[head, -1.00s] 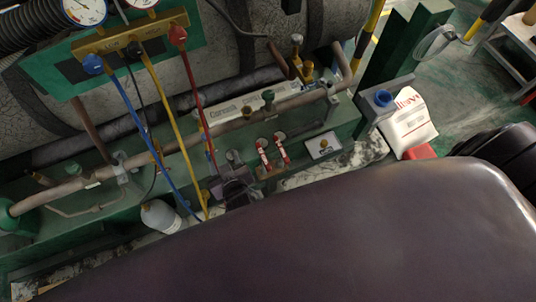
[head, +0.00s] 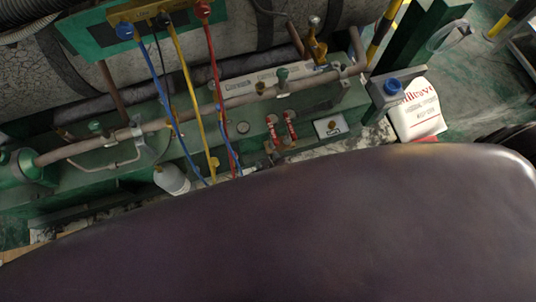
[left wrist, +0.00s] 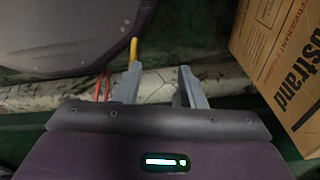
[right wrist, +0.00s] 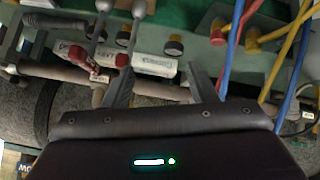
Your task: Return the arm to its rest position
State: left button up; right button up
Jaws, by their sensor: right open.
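In the right wrist view my right gripper (right wrist: 160,68) has its two fingers spread apart with nothing between them. Beyond the fingers are red-handled valves (right wrist: 78,57) and a labelled pipe (right wrist: 50,73). In the left wrist view my left gripper (left wrist: 158,68) also has its fingers apart, with an empty gap. A yellow-tipped piece (left wrist: 133,50) shows just past its left finger; I cannot tell whether they touch. In the head view a large purple part of my own body fills the lower half and hides both grippers.
The head view shows the manifold (head: 150,12) with hanging blue (head: 152,75), yellow (head: 195,80) and red (head: 217,75) hoses, a white bottle (head: 172,180) and a white jug (head: 415,112). A cardboard box (left wrist: 275,60) stands right of my left gripper.

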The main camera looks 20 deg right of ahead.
jog(key=shift+f, duration=0.1)
dwell(0.5)
pick_arm(q)
jog(key=s+a+f, duration=0.1)
jog(key=s+f, duration=0.2)
jog(key=s, duration=0.3)
jog(key=shift+s+a, duration=0.15)
jog(key=shift+s, duration=0.05)
pick_arm(e)
jog(key=s+d+f+g, duration=0.2)
jog(key=s+d+f, duration=0.2)
jog(key=s, duration=0.5)
jog(key=s+d+f+g, duration=0.3)
jog(key=s+d+f, duration=0.1)
jog(key=s+f, duration=0.4)
jog(key=s+d+f+g, duration=0.3)
jog(key=s+d+f, duration=0.1)
jog(key=s, duration=0.6)
jog(key=shift+d+f+m, duration=0.3)
jog(key=shift+d+f, duration=0.05)
jog(key=shift+f, duration=0.55)
